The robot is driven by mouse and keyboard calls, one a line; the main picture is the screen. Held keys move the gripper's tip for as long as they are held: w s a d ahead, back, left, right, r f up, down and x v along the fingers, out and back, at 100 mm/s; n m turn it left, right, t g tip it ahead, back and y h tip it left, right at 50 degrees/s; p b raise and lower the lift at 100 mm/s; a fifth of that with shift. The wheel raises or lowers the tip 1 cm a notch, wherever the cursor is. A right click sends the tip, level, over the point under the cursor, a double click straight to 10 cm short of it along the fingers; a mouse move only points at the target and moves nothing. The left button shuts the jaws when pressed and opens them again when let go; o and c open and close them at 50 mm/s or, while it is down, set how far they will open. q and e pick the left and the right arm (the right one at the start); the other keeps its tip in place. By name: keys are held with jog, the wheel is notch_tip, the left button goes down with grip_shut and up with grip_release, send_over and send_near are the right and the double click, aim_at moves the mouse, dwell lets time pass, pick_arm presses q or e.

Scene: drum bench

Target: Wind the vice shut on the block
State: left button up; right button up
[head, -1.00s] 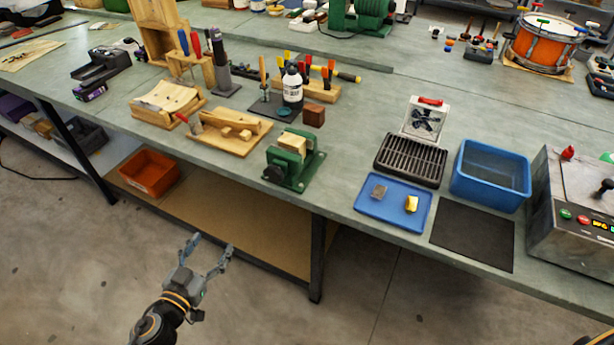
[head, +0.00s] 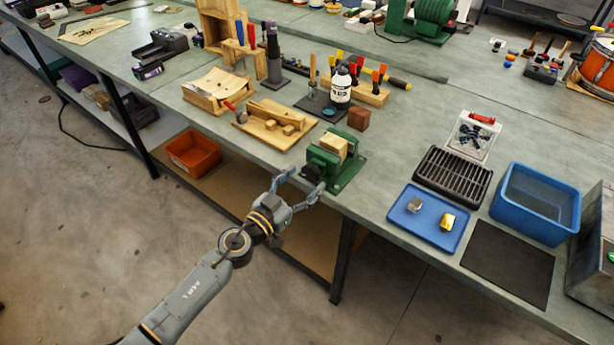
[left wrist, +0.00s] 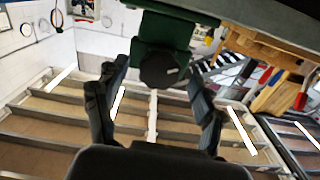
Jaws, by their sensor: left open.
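The green vice (head: 345,172) stands at the front edge of the bench, with a pale wooden block (head: 333,146) between its jaws. Whether the jaws touch the block I cannot tell. A dark round knob (head: 312,173) is on the vice's front. In the left wrist view the knob (left wrist: 163,69) shows below the green vice body (left wrist: 163,32), ahead of the fingers and between them. My left gripper (head: 302,182) is open and empty, just in front of the knob at the bench edge. The knob looks apart from the fingers. My right gripper is not in view.
A wooden board with small blocks (head: 262,133) lies left of the vice. A brown cube (head: 358,119) and a white bottle (head: 341,88) stand behind it. A blue tray (head: 411,222) and a black grate (head: 430,176) are to the right. Open floor lies in front.

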pick_arm(q)
jog(key=shift+x, duration=0.95)
jog(key=shift+c, duration=0.4)
jog(key=c, duration=1.1)
jog(key=shift+m, duration=0.4)
